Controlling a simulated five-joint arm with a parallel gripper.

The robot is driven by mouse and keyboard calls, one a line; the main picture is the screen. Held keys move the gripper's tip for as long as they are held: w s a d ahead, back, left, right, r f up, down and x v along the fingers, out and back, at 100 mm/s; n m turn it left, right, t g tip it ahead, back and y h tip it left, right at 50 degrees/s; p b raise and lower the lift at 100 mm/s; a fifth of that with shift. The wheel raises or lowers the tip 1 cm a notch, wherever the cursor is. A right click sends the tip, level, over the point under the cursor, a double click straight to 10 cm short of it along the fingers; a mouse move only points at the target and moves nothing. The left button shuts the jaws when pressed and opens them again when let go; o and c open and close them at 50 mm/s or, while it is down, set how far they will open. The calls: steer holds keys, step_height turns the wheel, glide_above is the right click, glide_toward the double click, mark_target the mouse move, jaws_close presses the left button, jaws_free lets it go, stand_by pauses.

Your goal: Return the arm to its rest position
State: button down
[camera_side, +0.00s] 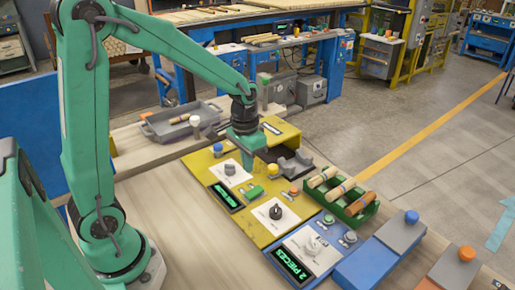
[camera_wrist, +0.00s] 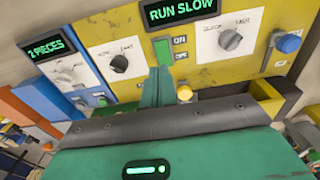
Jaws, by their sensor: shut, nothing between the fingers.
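My gripper (camera_side: 248,168) is shut and empty, pointing down over the yellow control panel (camera_side: 262,232). In the wrist view its green fingers (camera_wrist: 158,72) are together, their tips beside the green rocker switch (camera_wrist: 162,51) marked ON. In the side view that switch (camera_side: 254,191) lies a little nearer the camera than the tips; a gap shows between them. The display (camera_wrist: 182,12) on the yellow panel reads RUN SLOW. My arm is stretched out over the panels from its base at the left.
A blue panel (camera_side: 335,244) with a 2 PIECES display (camera_side: 293,265) adjoins the yellow one. A green tray (camera_side: 357,216) holds turned wood pieces. Grey-topped blocks with a blue button (camera_side: 411,217) and an orange button (camera_side: 466,253) stand right. A grey tray (camera_side: 158,131) stands behind.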

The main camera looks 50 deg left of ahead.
steer(key=s+d+r+t, duration=0.3)
steer(key=s+r+t, duration=0.2)
steer(key=s+r, duration=0.7)
steer(key=shift+s+r, duration=0.4)
steer(key=shift+s, duration=0.6)
steer(key=shift+w, duration=0.15)
stand_by(2.0)
steer(key=w+a+f+g, duration=0.3)
steer(key=w+f+g, duration=0.2)
steer(key=w+f, duration=0.8)
steer(key=shift+w+a+f, duration=0.2)
steer(key=shift+w, duration=2.1)
steer(key=shift+f, duration=0.15)
